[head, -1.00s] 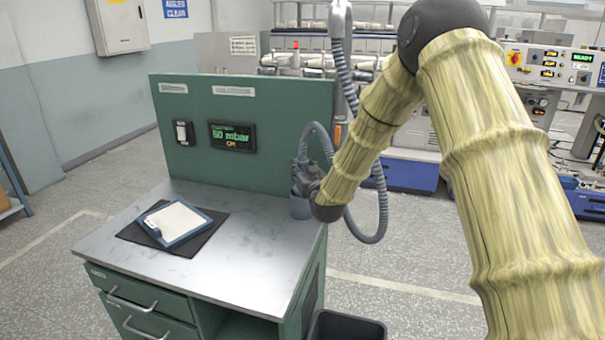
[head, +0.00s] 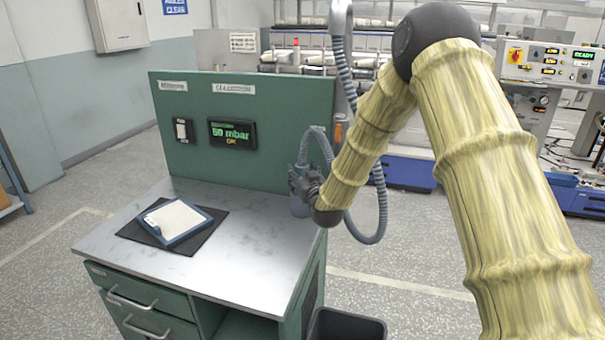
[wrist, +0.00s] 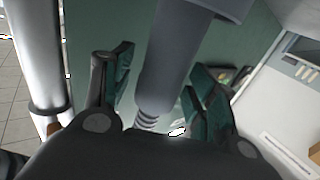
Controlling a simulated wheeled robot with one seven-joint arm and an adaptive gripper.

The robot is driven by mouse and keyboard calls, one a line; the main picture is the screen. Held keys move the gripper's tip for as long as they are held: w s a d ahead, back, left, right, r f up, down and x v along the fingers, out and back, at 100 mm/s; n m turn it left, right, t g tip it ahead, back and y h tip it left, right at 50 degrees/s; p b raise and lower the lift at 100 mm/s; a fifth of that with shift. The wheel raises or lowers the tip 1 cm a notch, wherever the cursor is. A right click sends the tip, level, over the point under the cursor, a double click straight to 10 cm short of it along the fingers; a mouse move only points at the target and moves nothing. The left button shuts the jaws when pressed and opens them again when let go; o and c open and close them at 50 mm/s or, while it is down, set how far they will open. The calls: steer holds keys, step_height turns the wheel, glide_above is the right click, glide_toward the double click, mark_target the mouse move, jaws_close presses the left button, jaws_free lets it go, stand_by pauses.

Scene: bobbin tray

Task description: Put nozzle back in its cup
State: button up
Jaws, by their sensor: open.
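In the wrist view the grey nozzle (wrist: 172,60) runs between the two teal-padded fingers of my gripper (wrist: 163,78). The fingers stand apart, with a gap on each side of it. Its ribbed hose (wrist: 147,121) begins at the lower end. At the upper end it meets a wider grey-blue rim, seemingly the cup (wrist: 232,8); how deep it sits is cut off. In the head view my gripper (head: 304,181) is at the bench's back right corner, just above the blue-grey cup (head: 299,206), and mostly hides the nozzle.
The hose (head: 378,200) loops down right of the bench from an overhead pipe (head: 340,18). A green panel (head: 280,115) with a display reading 50 mbar stands behind. The middle of the metal benchtop (head: 240,250) is clear.

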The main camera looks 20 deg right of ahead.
steer(key=s+b, duration=0.2)
steer(key=s, duration=1)
